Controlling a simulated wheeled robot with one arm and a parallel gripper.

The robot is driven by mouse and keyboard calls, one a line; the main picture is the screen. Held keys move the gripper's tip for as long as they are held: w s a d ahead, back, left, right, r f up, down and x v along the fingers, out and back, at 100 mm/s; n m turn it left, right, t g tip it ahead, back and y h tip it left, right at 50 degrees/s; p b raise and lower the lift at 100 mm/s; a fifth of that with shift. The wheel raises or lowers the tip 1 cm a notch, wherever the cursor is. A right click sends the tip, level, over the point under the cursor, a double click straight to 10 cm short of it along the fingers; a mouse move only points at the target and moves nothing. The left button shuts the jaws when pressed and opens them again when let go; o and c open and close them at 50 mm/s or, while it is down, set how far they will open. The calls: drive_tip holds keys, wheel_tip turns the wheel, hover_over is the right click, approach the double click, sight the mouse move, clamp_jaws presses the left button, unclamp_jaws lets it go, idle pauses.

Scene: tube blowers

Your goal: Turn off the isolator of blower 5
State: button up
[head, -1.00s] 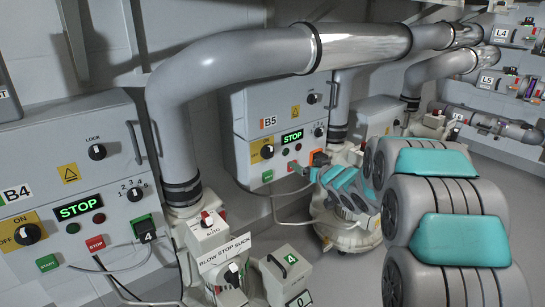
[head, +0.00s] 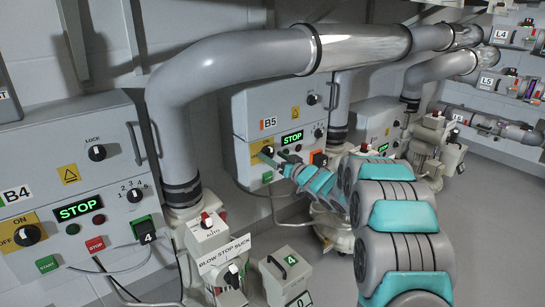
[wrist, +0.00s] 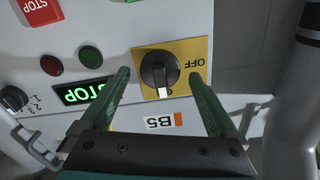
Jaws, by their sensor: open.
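The B5 isolator (wrist: 160,72) is a black rotary knob on a yellow plate, seen upside down in the wrist view. Its white pointer mark points down in that view, at a lettering partly hidden by the knob; the OFF lettering is to its right. My gripper (wrist: 160,78) is open, with one green finger on each side of the knob and apart from it. In the head view the isolator (head: 266,151) is at the lower left of the B5 cabinet (head: 262,103), with my gripper (head: 277,160) close in front of it.
A grey pipe (wrist: 296,110) stands at the right. In the head view the B4 cabinet (head: 60,130) and a large pipe (head: 230,60) are left of my arm.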

drive_tip(key=shift+w+a, duration=0.25)
drive_tip(key=shift+w, duration=0.05)
drive_tip(key=shift+c, duration=0.2)
drive_tip(key=c, duration=1.3)
